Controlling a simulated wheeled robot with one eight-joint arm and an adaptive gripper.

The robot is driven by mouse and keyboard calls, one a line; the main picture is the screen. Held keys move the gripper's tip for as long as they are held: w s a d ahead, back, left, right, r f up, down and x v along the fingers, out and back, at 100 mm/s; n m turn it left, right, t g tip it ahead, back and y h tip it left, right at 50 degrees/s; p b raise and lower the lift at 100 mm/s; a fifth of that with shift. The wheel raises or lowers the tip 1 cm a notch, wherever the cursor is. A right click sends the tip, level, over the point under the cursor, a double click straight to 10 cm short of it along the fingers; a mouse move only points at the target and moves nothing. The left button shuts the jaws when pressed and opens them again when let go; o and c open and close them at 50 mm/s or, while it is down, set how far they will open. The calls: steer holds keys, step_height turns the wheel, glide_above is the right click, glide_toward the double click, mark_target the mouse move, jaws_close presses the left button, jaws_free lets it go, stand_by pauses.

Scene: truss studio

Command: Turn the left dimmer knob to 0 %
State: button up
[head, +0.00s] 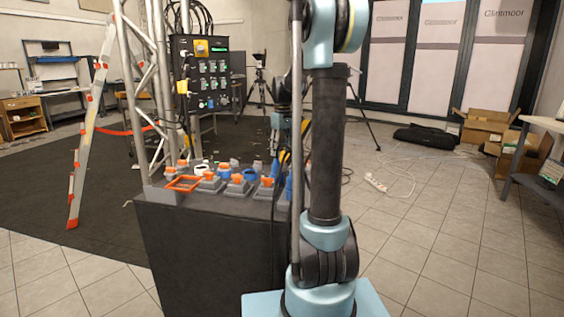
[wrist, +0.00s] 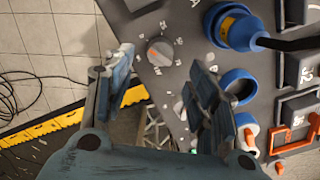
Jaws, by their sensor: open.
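A round grey knob (wrist: 160,52) with an orange-red mark sits on a dark panel (wrist: 180,30) in the wrist view, with small white markings around it. My gripper (wrist: 161,64) is open, its two fingers apart on either side of the knob in the picture. Nothing is held between them. I cannot tell the gap between fingertips and panel. Part of the panel lower down is hidden by the right finger. In the head view a black control box (head: 201,75) hangs on the truss; its knobs are too small to read. My gripper is hard to make out there, behind my arm.
A blue plug with a black cable (wrist: 238,28) and blue sockets (wrist: 238,84) crowd the right side of the panel. A dark plinth (head: 210,240) stands before me with orange, blue and grey fittings on top. A truss (head: 150,85) and ladder (head: 88,125) stand left.

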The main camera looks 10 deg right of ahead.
steer(key=shift+r, duration=2.4)
